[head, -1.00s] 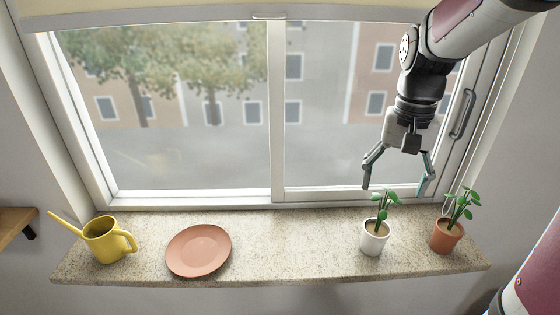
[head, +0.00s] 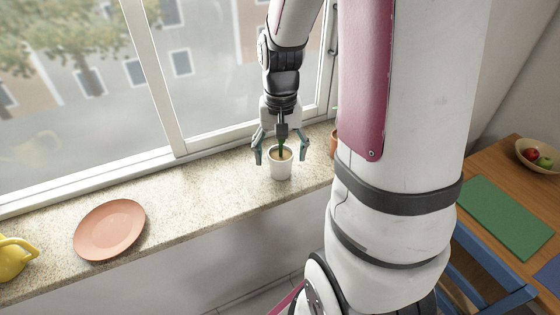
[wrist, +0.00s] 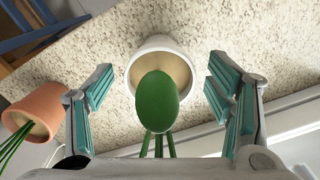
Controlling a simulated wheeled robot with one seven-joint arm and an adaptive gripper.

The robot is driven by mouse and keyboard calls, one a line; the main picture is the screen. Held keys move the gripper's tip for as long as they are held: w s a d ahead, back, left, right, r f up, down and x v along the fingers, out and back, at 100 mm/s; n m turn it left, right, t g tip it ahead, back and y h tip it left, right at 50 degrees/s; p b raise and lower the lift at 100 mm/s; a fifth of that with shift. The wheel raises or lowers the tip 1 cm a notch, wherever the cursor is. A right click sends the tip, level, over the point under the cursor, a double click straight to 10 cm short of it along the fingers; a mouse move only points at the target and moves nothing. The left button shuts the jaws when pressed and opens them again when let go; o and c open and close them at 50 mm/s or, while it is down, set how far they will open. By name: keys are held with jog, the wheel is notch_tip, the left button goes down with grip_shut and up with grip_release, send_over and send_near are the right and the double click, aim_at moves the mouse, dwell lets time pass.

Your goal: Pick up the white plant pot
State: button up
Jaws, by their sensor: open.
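The white plant pot (head: 281,169) stands upright on the speckled window sill, below my gripper. In the wrist view the white pot (wrist: 136,77) shows its rim between the two fingers, with a green leaf and stems (wrist: 157,102) in front of it, close to the camera. My gripper (head: 280,154) points down over the pot, with one finger on each side. It also shows in the wrist view (wrist: 162,90), open, with gaps between the fingers and the pot. In the head view the plant is largely hidden by my gripper.
A terracotta pot (wrist: 37,111) stands near the white one; my arm mostly hides it in the head view. A terracotta plate (head: 109,229) and a yellow watering can (head: 14,256) are further left on the sill (head: 190,199). The window stands close behind.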

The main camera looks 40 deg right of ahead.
jog(key=shift+f, duration=0.2)
jog(key=c, duration=1.4)
